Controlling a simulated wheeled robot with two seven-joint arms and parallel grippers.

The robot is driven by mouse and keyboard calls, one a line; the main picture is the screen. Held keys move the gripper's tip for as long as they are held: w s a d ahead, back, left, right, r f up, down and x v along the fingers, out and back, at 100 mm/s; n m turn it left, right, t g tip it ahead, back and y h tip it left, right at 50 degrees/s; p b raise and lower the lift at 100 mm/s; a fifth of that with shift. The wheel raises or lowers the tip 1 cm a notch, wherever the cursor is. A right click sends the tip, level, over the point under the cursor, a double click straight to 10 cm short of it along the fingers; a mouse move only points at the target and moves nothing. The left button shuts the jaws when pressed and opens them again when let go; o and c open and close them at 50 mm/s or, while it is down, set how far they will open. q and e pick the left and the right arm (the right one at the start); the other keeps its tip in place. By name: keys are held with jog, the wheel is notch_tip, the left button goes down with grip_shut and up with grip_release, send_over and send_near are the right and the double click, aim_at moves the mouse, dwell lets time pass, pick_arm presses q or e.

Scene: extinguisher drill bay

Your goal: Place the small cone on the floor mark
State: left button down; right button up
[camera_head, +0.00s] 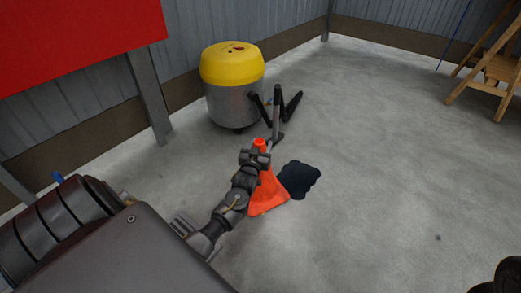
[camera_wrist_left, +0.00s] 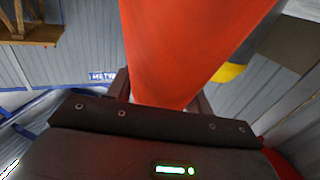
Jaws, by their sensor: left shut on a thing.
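The small orange cone (camera_head: 266,193) is roughly upright just left of a dark, irregular patch (camera_head: 302,179) on the grey floor. I cannot tell whether that patch is the floor mark, or whether the cone's base touches the floor. My left gripper (camera_head: 258,153) is shut on the cone near its top. In the left wrist view the cone (camera_wrist_left: 190,45) fills the space between the fingers (camera_wrist_left: 161,95). My right gripper is not in view; dark parts at the bottom right corner may be mine.
A wooden stepladder (camera_head: 493,70) stands at the far right. A red panel (camera_head: 75,40) hangs at the left wall. The floor to the right is clear.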

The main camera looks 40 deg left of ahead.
pick_arm(q)
jog(key=shift+r, duration=0.1)
jog(key=c, duration=0.6)
grip_release()
